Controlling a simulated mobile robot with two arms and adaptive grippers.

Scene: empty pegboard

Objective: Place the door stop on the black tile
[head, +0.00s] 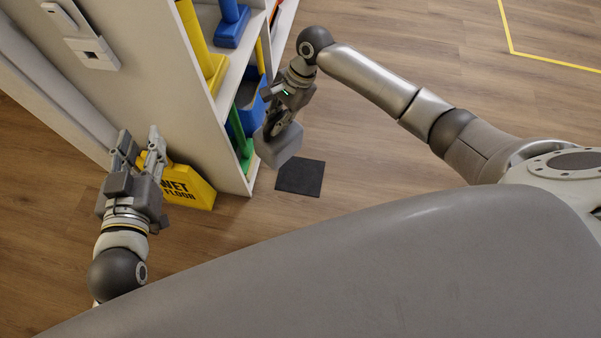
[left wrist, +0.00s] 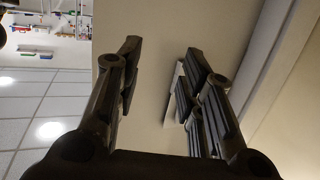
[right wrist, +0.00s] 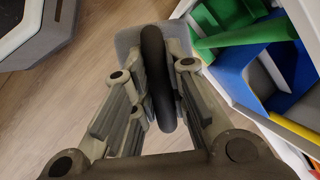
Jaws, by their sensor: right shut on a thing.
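The door stop (head: 279,147) is a grey block with a dark handle. My right gripper (head: 284,118) is shut on it and holds it beside the shelf, up and left of the tile in the head view. In the right wrist view the dark handle (right wrist: 157,75) is between the fingers, with the grey block (right wrist: 128,40) beyond. The black tile (head: 300,177) lies flat on the floor, close to the shelf end; its height gap to the door stop is hard to tell. My left gripper (head: 138,143) is open and empty, also seen in the left wrist view (left wrist: 160,65).
A shelf unit (head: 252,178) holds blue, yellow and green items, including a green one (head: 240,142) near my right gripper. A yellow wet floor sign (head: 190,187) is beside my left gripper. Wooden floor right of the tile is clear, with yellow tape (head: 545,58) further off.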

